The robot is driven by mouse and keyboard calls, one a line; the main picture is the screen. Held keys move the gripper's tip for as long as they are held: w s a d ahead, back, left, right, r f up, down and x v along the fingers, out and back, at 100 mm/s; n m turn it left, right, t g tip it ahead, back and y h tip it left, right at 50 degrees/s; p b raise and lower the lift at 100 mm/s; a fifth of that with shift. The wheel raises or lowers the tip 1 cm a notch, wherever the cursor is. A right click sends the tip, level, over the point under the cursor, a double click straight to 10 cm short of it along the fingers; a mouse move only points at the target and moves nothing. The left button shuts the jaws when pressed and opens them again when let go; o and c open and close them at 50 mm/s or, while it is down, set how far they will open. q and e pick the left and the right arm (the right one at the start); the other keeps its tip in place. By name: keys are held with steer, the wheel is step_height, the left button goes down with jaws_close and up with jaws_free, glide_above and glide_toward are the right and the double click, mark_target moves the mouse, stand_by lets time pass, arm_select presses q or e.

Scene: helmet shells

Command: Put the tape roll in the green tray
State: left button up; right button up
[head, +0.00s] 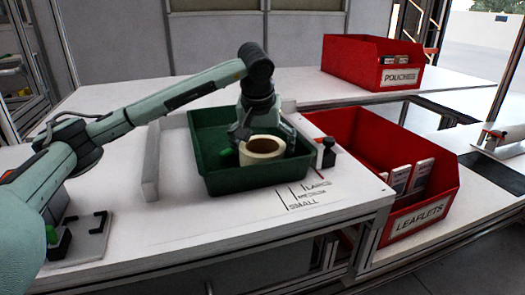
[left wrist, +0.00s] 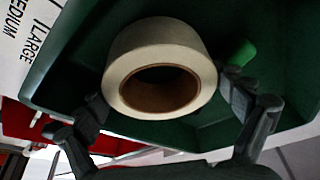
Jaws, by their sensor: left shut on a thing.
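The tape roll (head: 262,147) is a cream ring with a brown core. In the head view it is inside the outline of the green tray (head: 240,182), toward the front right. It also shows large in the left wrist view (left wrist: 160,68), over the tray's green floor (left wrist: 270,75). My left gripper (head: 262,132) points down and is shut on the tape roll, with its fingers on either side of it. I cannot tell whether the roll touches the tray floor. A small bright green thing (left wrist: 240,53) shows beside one finger. My right gripper is not in view.
A red bin marked LEAFLETS (head: 425,218) stands right of the tray, with a black knob (head: 326,152) between them. A red bin marked POUCHES (head: 372,65) is at the back. A white upright board (head: 151,165) stands left of the tray.

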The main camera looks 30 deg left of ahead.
arm_select(q)
steer(key=shift+s+d+f, duration=0.1)
steer(key=shift+s+f, duration=0.15)
steer(key=shift+f, duration=0.7)
steer(key=shift+c, duration=1.3)
steer(key=o, duration=1.3)
steer(key=shift+c, duration=0.2)
steer(key=shift+w+f, duration=0.15)
steer(key=shift+f, duration=0.05)
steer(key=shift+w, duration=0.1)
steer(key=shift+r, duration=1.25)
steer(key=v, duration=1.1)
steer(key=shift+r, duration=0.2)
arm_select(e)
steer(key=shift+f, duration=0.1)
